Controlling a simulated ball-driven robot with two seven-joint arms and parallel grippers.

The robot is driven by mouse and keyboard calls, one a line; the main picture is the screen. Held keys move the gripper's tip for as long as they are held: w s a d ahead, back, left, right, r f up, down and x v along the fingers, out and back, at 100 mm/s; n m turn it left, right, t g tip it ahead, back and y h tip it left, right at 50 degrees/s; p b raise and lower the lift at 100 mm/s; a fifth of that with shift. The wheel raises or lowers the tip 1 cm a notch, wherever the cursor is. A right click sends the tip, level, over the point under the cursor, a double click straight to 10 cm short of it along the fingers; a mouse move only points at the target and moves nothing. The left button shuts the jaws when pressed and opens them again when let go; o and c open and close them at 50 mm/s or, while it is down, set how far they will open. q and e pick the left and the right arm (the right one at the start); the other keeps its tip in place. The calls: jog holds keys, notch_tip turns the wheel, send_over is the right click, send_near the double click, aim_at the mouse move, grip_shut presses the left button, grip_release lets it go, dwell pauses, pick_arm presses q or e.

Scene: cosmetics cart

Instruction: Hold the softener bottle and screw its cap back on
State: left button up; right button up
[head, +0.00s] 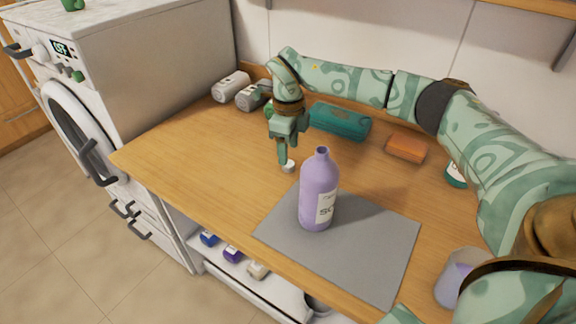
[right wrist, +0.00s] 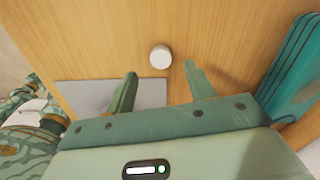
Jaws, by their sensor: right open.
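The softener bottle (head: 318,192) is purple with a white label. It stands upright on the grey mat (head: 368,240), its neck bare. A small white cap (head: 289,167) lies on the wooden worktop behind and left of the bottle. My right gripper (head: 284,155) points down right over the cap. In the right wrist view the cap (right wrist: 160,56) sits just beyond the tips of my right gripper (right wrist: 160,72), centred between the two spread fingers, which hold nothing. My left gripper does not show.
A teal case (head: 340,121), an orange block (head: 406,148) and grey-white bottles (head: 231,86) stand along the wall. A cup with purple liquid (head: 455,282) is at the right front. A washing machine (head: 90,130) is on the left. The worktop's left part is clear.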

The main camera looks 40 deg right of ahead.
notch_tip(320, 180, down, 5)
jog(key=shift+w+r+b, duration=0.15)
jog(key=shift+r+b, duration=0.05)
jog(key=shift+b, duration=0.5)
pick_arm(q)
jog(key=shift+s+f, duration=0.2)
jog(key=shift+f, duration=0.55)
pick_arm(e)
jog(key=shift+r, duration=0.1)
jog(key=c, duration=1.1)
pick_arm(q)
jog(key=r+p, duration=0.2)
jog(key=p, duration=0.1)
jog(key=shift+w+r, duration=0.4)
pick_arm(e)
notch_tip(320, 180, up, 10)
jog(key=shift+r, duration=0.1)
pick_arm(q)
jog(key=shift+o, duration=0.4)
